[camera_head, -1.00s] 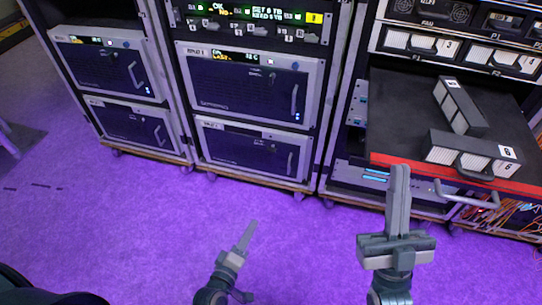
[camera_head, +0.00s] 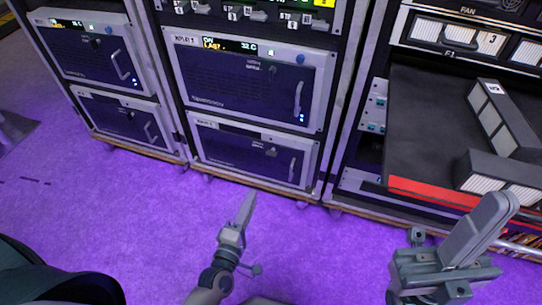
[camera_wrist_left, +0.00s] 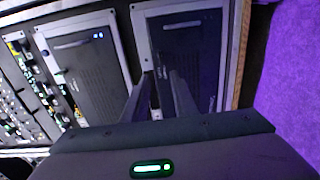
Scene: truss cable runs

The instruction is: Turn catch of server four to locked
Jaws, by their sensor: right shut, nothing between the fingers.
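Four-like units fill two racks; their labels are too small to tell which is server four. The middle rack has an upper unit (camera_head: 235,85) with a lit display and a lower unit (camera_head: 240,158). Each has a small dark catch, upper (camera_head: 272,72) and lower (camera_head: 271,152), and a bar handle at right. Catch positions are unreadable. My left gripper (camera_head: 247,205) is in front of and below the lower unit, apart from it. In the left wrist view its fingers (camera_wrist_left: 161,85) have a gap, empty, before a dark unit (camera_wrist_left: 195,55). My right gripper (camera_head: 495,215) is shut and empty.
The left rack holds an upper unit (camera_head: 85,48) and a lower unit (camera_head: 120,118). At right, a dark shelf (camera_head: 425,120) with a red front edge (camera_head: 430,193) carries fan modules (camera_head: 500,120) behind my right gripper. The purple floor (camera_head: 120,215) before the racks is clear.

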